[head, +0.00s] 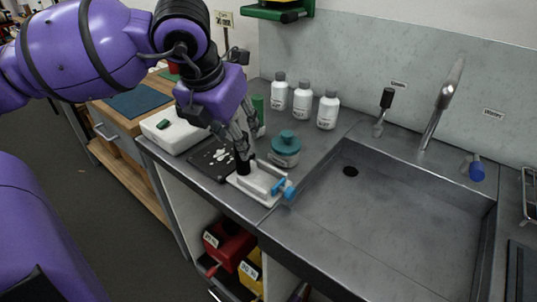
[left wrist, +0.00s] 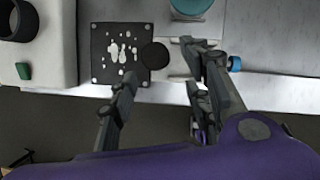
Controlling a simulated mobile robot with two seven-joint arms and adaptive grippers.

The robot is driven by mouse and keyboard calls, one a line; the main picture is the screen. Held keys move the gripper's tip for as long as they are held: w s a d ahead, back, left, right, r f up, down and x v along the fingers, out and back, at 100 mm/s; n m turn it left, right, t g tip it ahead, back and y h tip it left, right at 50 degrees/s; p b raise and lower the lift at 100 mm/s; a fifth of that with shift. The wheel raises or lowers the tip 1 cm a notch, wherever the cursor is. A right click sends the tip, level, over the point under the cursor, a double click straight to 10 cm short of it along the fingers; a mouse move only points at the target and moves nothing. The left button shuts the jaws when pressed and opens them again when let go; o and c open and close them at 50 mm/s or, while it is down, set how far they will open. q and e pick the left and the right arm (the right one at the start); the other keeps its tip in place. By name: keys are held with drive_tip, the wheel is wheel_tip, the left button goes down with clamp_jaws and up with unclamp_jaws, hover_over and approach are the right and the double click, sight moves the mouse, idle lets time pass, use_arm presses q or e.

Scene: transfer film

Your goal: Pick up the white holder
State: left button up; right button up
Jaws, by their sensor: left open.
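The white holder (head: 262,186) lies near the counter's front edge, left of the sink, with a blue knob (head: 290,192) at its right end. A black round piece (head: 243,165) stands at its left end. In the left wrist view the white holder (left wrist: 178,62) is partly hidden by a finger, and the black round piece (left wrist: 155,55) shows between the fingertips. My left gripper (head: 241,145) is open, pointing down just above the holder's left end; it also shows in the left wrist view (left wrist: 160,68). I cannot tell whether it touches. My right gripper is not in view.
A dark spotted plate (head: 213,158) and a white device (head: 173,131) lie left of the holder. A teal-lidded jar (head: 285,150) stands close behind it. Several white bottles (head: 302,101) stand along the back. The sink (head: 390,225) is to the right.

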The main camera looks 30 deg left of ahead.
use_arm(q)
drive_tip(key=b, duration=0.1)
approach(258, 165)
drive_tip(key=a+f, duration=0.3)
drive_tip(key=shift+w+f, duration=0.1)
drive_tip(key=shift+w, duration=0.1)
drive_tip(key=shift+w+f, duration=0.15)
drive_tip(key=shift+f, duration=0.2)
drive_tip(key=shift+w, duration=0.1)
drive_tip(key=c, duration=0.5)
clamp_jaws()
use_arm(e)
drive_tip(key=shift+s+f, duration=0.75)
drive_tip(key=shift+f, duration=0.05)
